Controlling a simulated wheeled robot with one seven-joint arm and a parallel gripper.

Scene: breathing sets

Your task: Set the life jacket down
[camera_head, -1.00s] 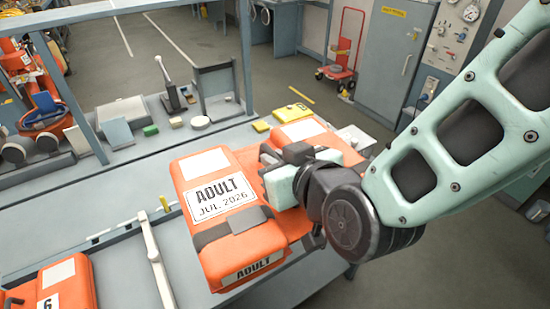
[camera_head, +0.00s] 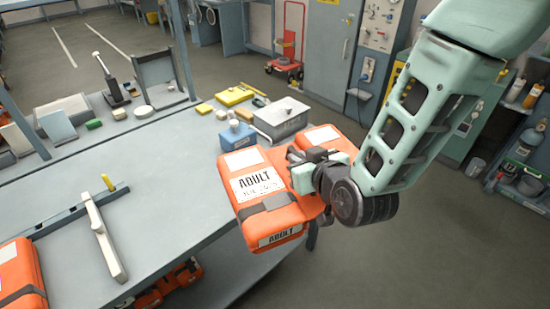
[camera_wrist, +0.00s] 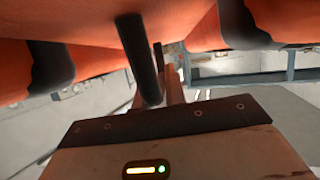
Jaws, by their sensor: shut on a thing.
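The orange life jacket (camera_head: 262,190) with a white ADULT label and a dark strap is in the head view, at the right end of the grey workbench (camera_head: 160,195). My gripper (camera_head: 298,165) is shut on it between its two orange halves. The jacket appears held up at the bench's right edge, partly out over the floor; I cannot tell whether it touches the bench. In the wrist view, the orange jacket (camera_wrist: 85,60) fills the top on both sides of the dark fingers, and its far side is hidden.
A blue box (camera_head: 238,137) and a grey metal box (camera_head: 282,118) stand just behind the jacket. The bench middle is clear; open floor lies right.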

